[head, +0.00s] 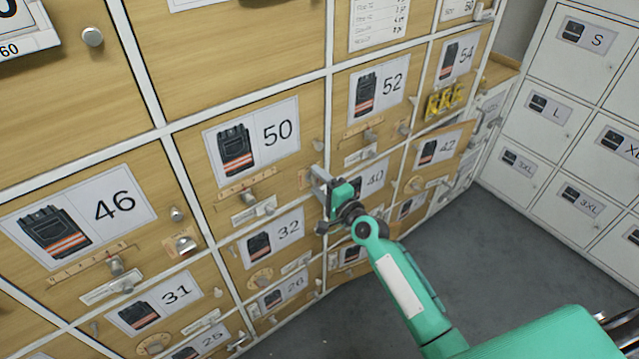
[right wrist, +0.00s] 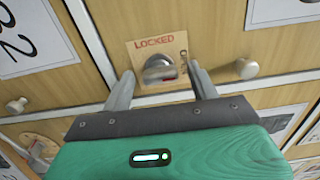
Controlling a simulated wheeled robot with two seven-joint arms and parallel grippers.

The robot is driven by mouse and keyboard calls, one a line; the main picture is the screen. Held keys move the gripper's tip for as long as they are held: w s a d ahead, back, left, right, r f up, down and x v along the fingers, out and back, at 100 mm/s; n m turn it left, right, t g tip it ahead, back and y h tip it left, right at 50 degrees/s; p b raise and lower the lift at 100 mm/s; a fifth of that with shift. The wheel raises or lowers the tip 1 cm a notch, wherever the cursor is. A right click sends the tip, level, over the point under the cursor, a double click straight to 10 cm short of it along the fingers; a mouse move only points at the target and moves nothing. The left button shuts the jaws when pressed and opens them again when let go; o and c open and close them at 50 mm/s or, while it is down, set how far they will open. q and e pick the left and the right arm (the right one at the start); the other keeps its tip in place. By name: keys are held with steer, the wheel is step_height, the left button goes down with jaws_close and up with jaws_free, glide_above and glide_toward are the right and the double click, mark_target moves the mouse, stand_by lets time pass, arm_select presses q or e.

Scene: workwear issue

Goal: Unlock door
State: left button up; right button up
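My right gripper (head: 322,185) is at the cabinet front, beside the door labelled 40 (head: 375,178). In the right wrist view its two fingers (right wrist: 162,72) are apart, one on each side of a metal turn knob (right wrist: 160,66), with gaps visible. The knob sits on a wooden plate (right wrist: 139,50) with red "LOCKED" along the top and partly hidden lettering down the right side. A reddish mark shows on the knob's lower right. A round pull knob (right wrist: 247,68) is to the right of the plate. My left gripper is not in view.
Neighbouring wooden doors labelled 50 (head: 280,132), 32 (head: 288,228), 52 (head: 394,86) and 46 (head: 115,204) carry protruding knobs and plates. White lockers (head: 565,90) stand at the right. The grey floor (head: 470,240) between them is clear.

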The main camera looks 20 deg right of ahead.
steer(key=shift+s, duration=0.1)
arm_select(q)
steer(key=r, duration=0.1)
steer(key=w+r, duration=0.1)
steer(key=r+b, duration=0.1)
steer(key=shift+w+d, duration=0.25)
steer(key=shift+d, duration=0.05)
arm_select(e)
steer(key=v, duration=1.3)
steer(key=shift+s, duration=0.3)
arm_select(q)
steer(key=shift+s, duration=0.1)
arm_select(e)
steer(key=shift+d, duration=0.1)
